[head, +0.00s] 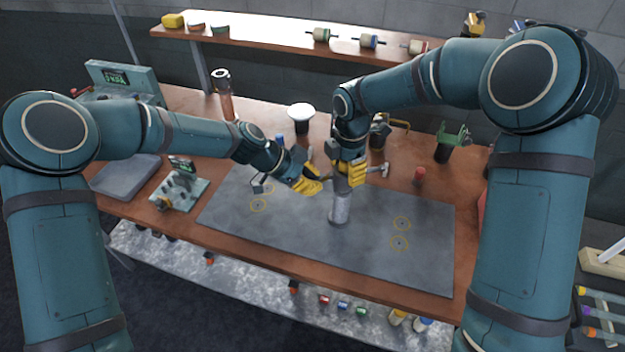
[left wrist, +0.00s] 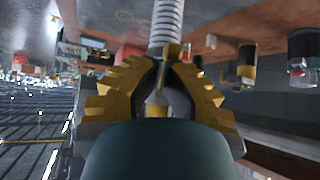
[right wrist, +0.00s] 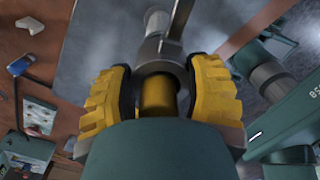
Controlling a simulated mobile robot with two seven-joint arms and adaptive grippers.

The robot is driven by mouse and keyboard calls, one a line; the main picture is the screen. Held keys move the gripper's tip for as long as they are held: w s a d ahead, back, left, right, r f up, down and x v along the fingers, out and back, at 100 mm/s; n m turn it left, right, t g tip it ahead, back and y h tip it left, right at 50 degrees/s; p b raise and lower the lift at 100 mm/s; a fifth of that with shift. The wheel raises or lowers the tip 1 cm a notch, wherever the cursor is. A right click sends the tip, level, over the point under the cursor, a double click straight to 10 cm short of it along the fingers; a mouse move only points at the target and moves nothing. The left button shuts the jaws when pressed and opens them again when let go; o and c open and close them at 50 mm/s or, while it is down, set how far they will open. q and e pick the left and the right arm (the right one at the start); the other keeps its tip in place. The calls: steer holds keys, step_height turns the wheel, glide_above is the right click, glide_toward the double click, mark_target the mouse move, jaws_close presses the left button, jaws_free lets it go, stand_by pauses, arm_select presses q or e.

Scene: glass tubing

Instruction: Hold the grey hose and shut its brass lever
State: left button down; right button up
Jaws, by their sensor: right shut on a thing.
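The grey ribbed hose (head: 340,208) hangs below my right gripper, over the grey mat. My right gripper (head: 352,172) is shut on the hose's fitting. In the right wrist view its yellow fingers (right wrist: 160,85) flank a brass section (right wrist: 158,95) and a grey collar (right wrist: 160,52). My left gripper (head: 318,182) is just left of the right one. In the left wrist view its fingertips (left wrist: 164,62) come close together near a small brass lever (left wrist: 172,50), with the ribbed hose (left wrist: 168,25) beyond. Whether the fingertips touch the lever is unclear.
The grey mat (head: 300,240) lies on the wooden table and is mostly clear. A white-topped stand (head: 301,112), a green clamp stand (head: 449,142) and a small red piece (head: 419,176) stand behind. A panel device (head: 179,187) is at left.

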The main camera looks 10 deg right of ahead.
arm_select(q)
steer(key=shift+f+h, duration=0.15)
steer(key=shift+h, duration=0.15)
steer(key=h, duration=0.2)
steer(key=d+f+h, duration=0.1)
steer(key=h, duration=0.1)
steer(key=f+h, duration=0.1)
steer(key=h, duration=0.2)
steer(key=shift+d+f, duration=0.15)
steer(key=shift+d, duration=0.1)
stand_by(0.4)
steer(key=a+r, duration=0.3)
steer(key=shift+w+a, duration=0.1)
steer(key=shift+a, duration=0.05)
steer(key=a, duration=0.9)
steer(key=shift+a+f, duration=0.15)
steer(key=shift+a, duration=0.1)
